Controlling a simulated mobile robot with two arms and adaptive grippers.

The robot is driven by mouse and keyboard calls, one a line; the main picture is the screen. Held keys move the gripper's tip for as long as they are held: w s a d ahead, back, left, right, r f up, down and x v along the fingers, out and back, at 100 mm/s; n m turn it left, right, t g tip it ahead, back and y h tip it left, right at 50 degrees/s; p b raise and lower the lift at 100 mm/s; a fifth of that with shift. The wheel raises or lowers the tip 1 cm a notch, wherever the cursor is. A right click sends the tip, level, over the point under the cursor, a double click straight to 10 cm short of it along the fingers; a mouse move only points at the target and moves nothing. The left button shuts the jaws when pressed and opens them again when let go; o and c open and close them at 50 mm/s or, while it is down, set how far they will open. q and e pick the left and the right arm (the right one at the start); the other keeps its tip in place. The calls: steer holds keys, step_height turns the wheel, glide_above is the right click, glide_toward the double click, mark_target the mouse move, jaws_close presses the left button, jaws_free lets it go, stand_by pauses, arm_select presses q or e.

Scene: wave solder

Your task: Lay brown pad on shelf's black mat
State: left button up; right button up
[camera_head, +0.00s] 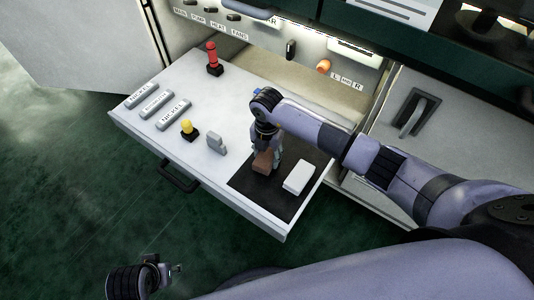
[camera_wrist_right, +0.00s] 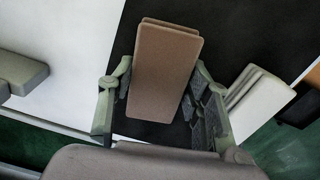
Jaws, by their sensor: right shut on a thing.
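The brown pad (camera_head: 262,163) is held between the fingers of my right gripper (camera_head: 267,152), over the black mat (camera_head: 263,197) on the pulled-out white shelf. In the right wrist view the pad (camera_wrist_right: 165,72) stands with its long side running away from the palm, with one finger on each side of it. The black mat (camera_wrist_right: 235,42) shows behind it. I cannot tell whether the pad touches the mat. My left gripper (camera_head: 172,269) is low at the left, away from the shelf and small in view; its opening is unclear.
A white block (camera_head: 298,177) lies on the mat, right of the pad. The mat's front part is bare.

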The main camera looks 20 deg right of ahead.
mark_target(267, 155)
steer(key=shift+f, duration=0.1)
steer(key=o, duration=1.1)
step_height(267, 155, up, 12)
stand_by(0.4)
